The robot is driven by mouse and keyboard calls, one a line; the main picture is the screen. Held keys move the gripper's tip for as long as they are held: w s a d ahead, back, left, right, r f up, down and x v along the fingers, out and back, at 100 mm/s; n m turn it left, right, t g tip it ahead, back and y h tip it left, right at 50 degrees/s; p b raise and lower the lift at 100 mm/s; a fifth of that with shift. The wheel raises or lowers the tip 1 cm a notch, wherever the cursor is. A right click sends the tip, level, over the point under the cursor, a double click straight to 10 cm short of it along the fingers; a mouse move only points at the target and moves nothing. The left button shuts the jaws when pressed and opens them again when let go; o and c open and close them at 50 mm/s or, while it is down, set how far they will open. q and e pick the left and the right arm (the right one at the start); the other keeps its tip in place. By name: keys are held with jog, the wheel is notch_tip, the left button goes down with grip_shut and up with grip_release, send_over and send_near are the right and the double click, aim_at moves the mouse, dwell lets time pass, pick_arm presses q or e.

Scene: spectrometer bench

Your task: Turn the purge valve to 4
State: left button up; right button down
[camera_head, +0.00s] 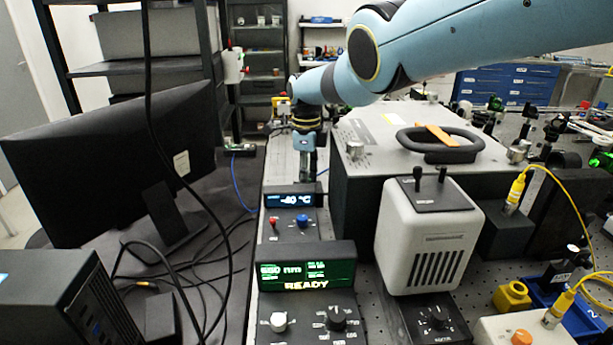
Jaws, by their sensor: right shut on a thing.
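My right gripper (308,167) reaches down from the right arm at the picture's middle, just behind the small temperature display (292,199) reading -40 °C. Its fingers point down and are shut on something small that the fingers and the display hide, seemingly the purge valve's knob. The valve's dial marks and pointer cannot be seen, so its setting cannot be told. My left gripper is not in view.
A grey box with a black handle (441,157) stands close right of the gripper. In front are the READY display (306,272), a white housing (428,235) and knobs. A black monitor (112,158) and cables fill the left.

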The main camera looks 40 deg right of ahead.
jog(key=c, duration=1.2)
grip_release()
jog(key=shift+w, duration=0.1)
jog(key=shift+w+d+r, duration=0.1)
jog(key=shift+d+r, duration=0.05)
jog(key=shift+r, duration=0.65)
notch_tip(320, 180, up, 10)
jog(key=shift+r, duration=0.2)
